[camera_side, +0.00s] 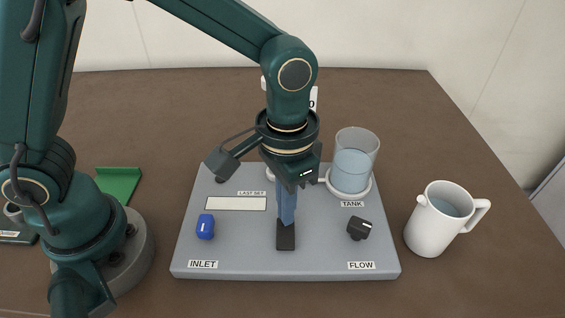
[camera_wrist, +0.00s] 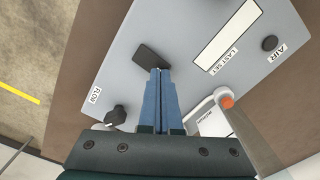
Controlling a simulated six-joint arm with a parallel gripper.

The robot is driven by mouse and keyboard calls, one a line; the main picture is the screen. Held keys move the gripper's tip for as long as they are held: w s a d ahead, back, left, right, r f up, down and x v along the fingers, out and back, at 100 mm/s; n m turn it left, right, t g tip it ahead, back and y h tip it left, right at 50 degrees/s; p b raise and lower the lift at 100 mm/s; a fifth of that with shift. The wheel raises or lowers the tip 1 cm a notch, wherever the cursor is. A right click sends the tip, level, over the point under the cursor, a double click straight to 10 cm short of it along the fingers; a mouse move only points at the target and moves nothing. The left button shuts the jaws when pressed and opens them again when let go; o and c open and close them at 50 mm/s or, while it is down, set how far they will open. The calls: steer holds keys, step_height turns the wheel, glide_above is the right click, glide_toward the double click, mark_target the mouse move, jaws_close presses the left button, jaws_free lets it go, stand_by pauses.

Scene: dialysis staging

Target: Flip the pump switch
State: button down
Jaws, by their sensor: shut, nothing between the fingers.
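A grey panel (camera_side: 330,262) lies on the brown table. A dark rectangular piece (camera_side: 286,237) sits at its front middle, and it also shows in the wrist view (camera_wrist: 151,59). It looks like the pump switch, but I see no pump label on it. My gripper (camera_side: 286,219) points down over the panel with its blue fingers together and empty. The fingertips are right at the dark piece in both views. I cannot tell whether they touch it. The gripper hides part of the panel behind it.
The panel carries a blue inlet control (camera_side: 205,227), a black flow knob (camera_side: 359,228) and a glass tank with liquid (camera_side: 354,164). A green object (camera_side: 119,184) lies at left. The table behind the panel is mostly clear.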

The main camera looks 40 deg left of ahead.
steer(key=shift+f, duration=0.7)
stand_by(0.3)
steer(key=shift+r, duration=3.55)
steer(key=s+a+r+n+t, duration=0.2)
steer(key=a+r+n+t, duration=0.1)
steer(key=a+r, duration=0.45)
steer(key=s+a+f+t, duration=0.2)
steer(key=s+a+f, duration=0.1)
steer(key=s+a, duration=0.2)
steer(key=shift+s+a+t, duration=0.25)
steer(key=shift+t, duration=0.05)
